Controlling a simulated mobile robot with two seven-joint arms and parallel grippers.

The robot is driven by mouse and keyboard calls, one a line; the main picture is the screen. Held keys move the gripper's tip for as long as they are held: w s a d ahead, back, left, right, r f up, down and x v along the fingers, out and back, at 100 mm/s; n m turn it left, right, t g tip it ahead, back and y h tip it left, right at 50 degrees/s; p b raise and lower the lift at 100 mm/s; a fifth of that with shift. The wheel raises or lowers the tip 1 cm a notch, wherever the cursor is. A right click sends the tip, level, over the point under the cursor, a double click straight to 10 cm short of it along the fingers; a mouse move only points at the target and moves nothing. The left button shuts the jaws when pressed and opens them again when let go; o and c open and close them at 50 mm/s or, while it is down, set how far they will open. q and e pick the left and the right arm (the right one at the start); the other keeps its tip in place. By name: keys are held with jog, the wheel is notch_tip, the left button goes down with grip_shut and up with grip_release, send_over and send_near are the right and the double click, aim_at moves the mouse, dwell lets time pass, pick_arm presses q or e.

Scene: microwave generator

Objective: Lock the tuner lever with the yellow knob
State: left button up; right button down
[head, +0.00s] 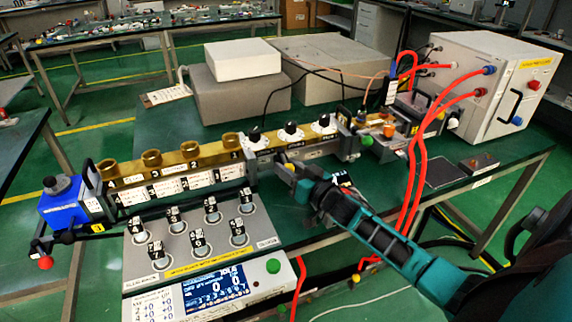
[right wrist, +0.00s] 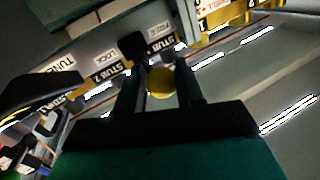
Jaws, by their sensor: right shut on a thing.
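My right gripper (head: 284,168) reaches in from the right in the head view to the front side of the brass waveguide (head: 172,174), below the dark tuner knobs. In the right wrist view the fingers of my right gripper (right wrist: 158,84) are on both sides of the round yellow knob (right wrist: 160,81), shut on it. A black block-like part (right wrist: 132,45) sits just beyond it, between labels reading LOCK (right wrist: 106,55) and FREE (right wrist: 160,30). In the head view the gripper hides the yellow knob. My left gripper does not show.
A grey control box (head: 200,240) with several switches stands in front of the waveguide. A blue unit (head: 70,203) is at its left end.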

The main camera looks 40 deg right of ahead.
jog(key=shift+w+a+r, duration=0.1)
jog(key=shift+a+r, duration=0.05)
jog(key=shift+a, duration=0.2)
jog(key=c, duration=0.8)
grip_release()
jog(key=shift+w, duration=0.1)
jog(key=shift+d, duration=0.1)
jog(key=shift+s, duration=0.35)
jog(key=s+d, duration=0.1)
jog(key=s, duration=1.1)
jog(key=shift+s+d+p, duration=0.15)
jog(key=shift+p, duration=0.2)
